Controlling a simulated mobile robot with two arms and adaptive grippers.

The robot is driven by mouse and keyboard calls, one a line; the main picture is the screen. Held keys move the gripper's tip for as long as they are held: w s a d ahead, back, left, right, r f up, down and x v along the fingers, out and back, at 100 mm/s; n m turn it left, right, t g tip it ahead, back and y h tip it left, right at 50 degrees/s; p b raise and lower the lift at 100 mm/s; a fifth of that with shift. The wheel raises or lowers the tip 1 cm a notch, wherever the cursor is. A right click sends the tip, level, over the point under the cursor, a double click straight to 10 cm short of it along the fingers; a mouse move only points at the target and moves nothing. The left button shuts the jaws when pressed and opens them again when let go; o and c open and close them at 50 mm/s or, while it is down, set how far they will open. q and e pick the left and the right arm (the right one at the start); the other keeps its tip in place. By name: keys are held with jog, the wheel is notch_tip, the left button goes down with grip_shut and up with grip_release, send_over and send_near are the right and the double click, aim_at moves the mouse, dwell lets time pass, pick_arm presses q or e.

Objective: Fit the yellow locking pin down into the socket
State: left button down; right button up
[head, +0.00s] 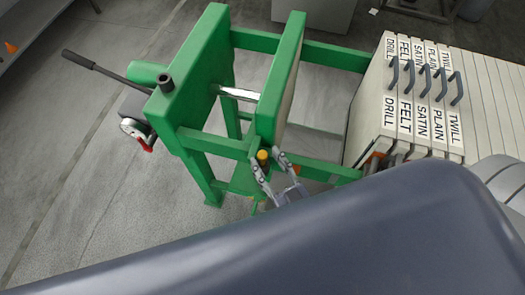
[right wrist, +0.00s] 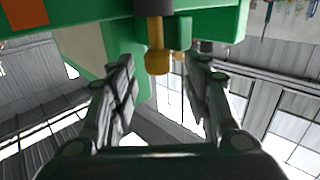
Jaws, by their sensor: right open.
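The yellow locking pin (head: 262,156) shows as a small yellow head beside the green frame's movable plate in the head view. In the right wrist view the pin (right wrist: 157,45) has a wider end and a shaft that meets a dark collar (right wrist: 153,8) at the green frame; this looks like the socket. How deep the shaft sits is hidden. My right gripper (head: 268,163) is open, its fingers on either side of the pin head. In the right wrist view the gripper (right wrist: 161,64) shows a clear gap between each finger and the pin. My left gripper is not in view.
The green press frame (head: 205,80) stands around the pin, with rails close to my right gripper. Labelled plates (head: 405,110) stand at the right. A handle (head: 95,72) and a gauge (head: 134,128) are at the frame's left.

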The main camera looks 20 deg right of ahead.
jog(key=s+d, duration=0.2)
jog(key=s, duration=0.6)
jog(key=shift+s+r, duration=0.2)
jog(key=shift+s, duration=0.05)
jog(key=s+d+f+g+b, duration=0.1)
jog(key=s+f+g+b, duration=0.15)
jog(key=f, duration=0.85)
jog(key=s+d+f+g+h+b, duration=0.1)
jog(key=f+g, duration=0.2)
jog(key=f, duration=0.8)
jog(key=s+f+g+b, duration=0.1)
jog(key=s+f+g, duration=0.15)
jog(key=f, duration=0.95)
jog(key=s+d+f+g+h+b, duration=0.1)
jog(key=s+d+f+g, duration=0.2)
jog(key=s+f, duration=0.4)
jog(key=s+d+f+g+h+b, duration=0.1)
jog(key=s+d+f+g, duration=0.3)
jog(key=f, duration=0.5)
jog(key=s+g+b, duration=0.1)
jog(key=s, duration=0.1)
jog(key=shift+s+d+f+g, duration=0.2)
jog(key=shift+s+f+g, duration=0.1)
jog(key=shift+s, duration=0.05)
